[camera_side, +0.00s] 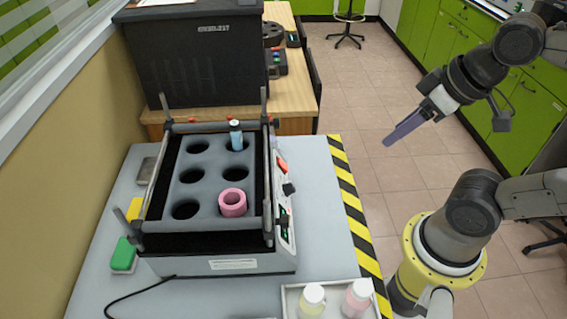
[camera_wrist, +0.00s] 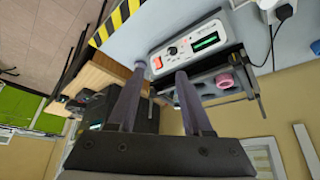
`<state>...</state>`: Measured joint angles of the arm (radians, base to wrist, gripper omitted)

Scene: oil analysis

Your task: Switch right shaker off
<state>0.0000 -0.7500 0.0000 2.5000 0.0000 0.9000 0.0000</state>
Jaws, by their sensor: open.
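A shaker (camera_side: 212,263) stands on the grey table, with a grey rack of round holes on top. Its control panel faces right in the side view and carries a red switch (camera_side: 282,166), a dark knob (camera_side: 289,188) and a green display (camera_side: 284,221). The wrist view shows the red switch (camera_wrist: 156,63), knob (camera_wrist: 172,50) and lit green display (camera_wrist: 205,41). I cannot tell the switch's position. My gripper (camera_side: 389,141) is open and empty, in the air right of the table, well apart from the panel. In the wrist view its fingertips (camera_wrist: 160,72) frame the switch.
Two bottles stand in a white tray (camera_side: 290,297) at the front. A large black box (camera_side: 195,55) stands behind. The space between my gripper and the panel looks clear.

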